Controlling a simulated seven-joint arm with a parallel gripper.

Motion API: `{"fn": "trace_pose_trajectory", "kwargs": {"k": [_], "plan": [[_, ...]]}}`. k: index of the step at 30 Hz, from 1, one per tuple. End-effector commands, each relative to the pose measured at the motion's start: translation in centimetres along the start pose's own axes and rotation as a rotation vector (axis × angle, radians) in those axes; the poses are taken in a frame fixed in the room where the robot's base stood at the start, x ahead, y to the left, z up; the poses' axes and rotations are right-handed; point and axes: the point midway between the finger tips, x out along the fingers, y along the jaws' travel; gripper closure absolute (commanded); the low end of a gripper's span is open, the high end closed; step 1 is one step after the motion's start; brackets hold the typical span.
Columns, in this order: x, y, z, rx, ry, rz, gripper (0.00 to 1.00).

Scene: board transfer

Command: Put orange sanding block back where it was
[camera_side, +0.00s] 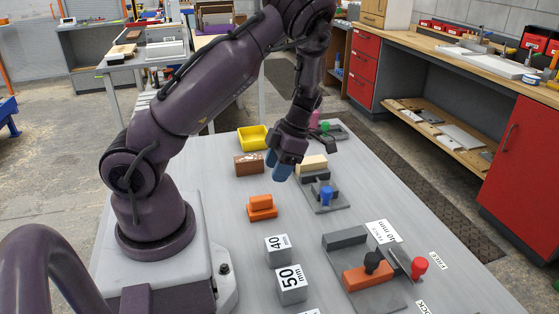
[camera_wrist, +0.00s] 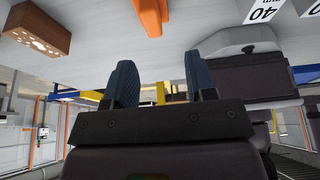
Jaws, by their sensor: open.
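The orange sanding block (camera_side: 262,207), a flat base with a raised grip, sits on the grey table, apart from other things. An orange piece, likely the same block, shows at the top edge of the wrist view (camera_wrist: 152,15), partly cut off. My gripper (camera_side: 279,166) is above the table, behind and slightly right of the block. Its blue fingers stand apart with nothing between them, also in the wrist view (camera_wrist: 161,84). Another orange block (camera_side: 368,277) lies in the front-right fixture, partly hidden by a dark knob.
A brown block with holes (camera_side: 248,164) and a yellow tray (camera_side: 252,138) stand behind the sanding block. The 40 block (camera_side: 278,249) and 50 block (camera_side: 291,283) stand in front. A fixture with a blue knob (camera_side: 326,196) is to the right. Table left of the sanding block is clear.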

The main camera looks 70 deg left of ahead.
Motion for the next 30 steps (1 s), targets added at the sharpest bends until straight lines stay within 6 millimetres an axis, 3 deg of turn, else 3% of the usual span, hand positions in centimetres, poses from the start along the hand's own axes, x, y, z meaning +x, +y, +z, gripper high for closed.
{"fn": "trace_pose_trajectory", "kwargs": {"k": [6, 10, 15, 20, 25, 30], "plan": [[-1.9, -0.4, 0.0, 0.041, -0.013, -0.011, 0.49], [-3.4, -2.4, -0.2, 0.272, -0.082, -0.055, 0.49], [-7.3, -6.8, -1.3, 0.849, -0.266, -0.054, 0.49], [-11.4, -10.6, -3.6, 1.435, -0.431, 0.105, 0.49], [-15.2, -13.7, -7.1, 2.026, -0.500, 0.448, 0.49], [-17.6, -15.8, -10.8, 2.506, -0.365, 0.896, 0.49]]}}
